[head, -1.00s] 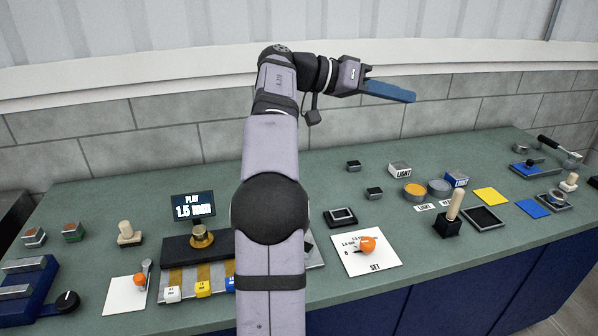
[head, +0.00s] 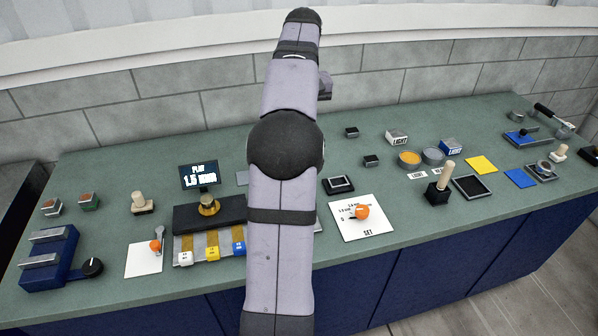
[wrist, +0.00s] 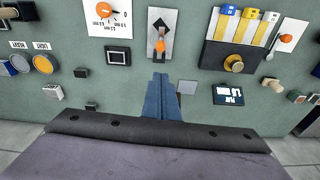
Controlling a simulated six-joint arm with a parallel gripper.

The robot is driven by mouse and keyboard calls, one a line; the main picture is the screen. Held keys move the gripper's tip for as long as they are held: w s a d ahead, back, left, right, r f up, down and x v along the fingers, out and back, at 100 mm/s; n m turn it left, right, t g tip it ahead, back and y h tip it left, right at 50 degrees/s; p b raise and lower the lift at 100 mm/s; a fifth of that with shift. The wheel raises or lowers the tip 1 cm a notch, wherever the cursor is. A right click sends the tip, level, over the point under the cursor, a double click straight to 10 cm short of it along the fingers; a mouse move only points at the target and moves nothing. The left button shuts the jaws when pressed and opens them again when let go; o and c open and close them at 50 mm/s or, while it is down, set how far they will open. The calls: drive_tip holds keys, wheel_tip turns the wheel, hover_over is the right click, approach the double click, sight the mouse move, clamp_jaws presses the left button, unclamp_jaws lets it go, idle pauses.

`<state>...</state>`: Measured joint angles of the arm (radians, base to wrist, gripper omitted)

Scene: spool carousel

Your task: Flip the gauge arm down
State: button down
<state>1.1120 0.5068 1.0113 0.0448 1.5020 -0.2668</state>
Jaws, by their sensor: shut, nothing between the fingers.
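In the head view my arm hides most of that plate. My gripper (wrist: 161,78) shows blue fingers that are shut and empty. I cannot tell the height gap, and no contact is clear. The fingers are hidden in the head view. The display (head: 198,175) reads "PLAY 1.5 mm".
Beside the plate are the SET dial (head: 362,212) and a black base (head: 185,219) with a brass knob (wrist: 234,62). Small boxes and a square black frame (head: 338,185) lie right of my arm.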

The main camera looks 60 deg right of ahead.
drive_tip(key=shift+n, duration=0.3)
drive_tip(key=shift+f, duration=0.15)
wheel_tip(320, 180, down, 12)
drive_tip(key=shift+p, duration=1.15)
drive_tip(key=shift+s+f, duration=0.1)
drive_tip(key=shift+f, duration=0.6)
drive_tip(key=shift+a, duration=0.1)
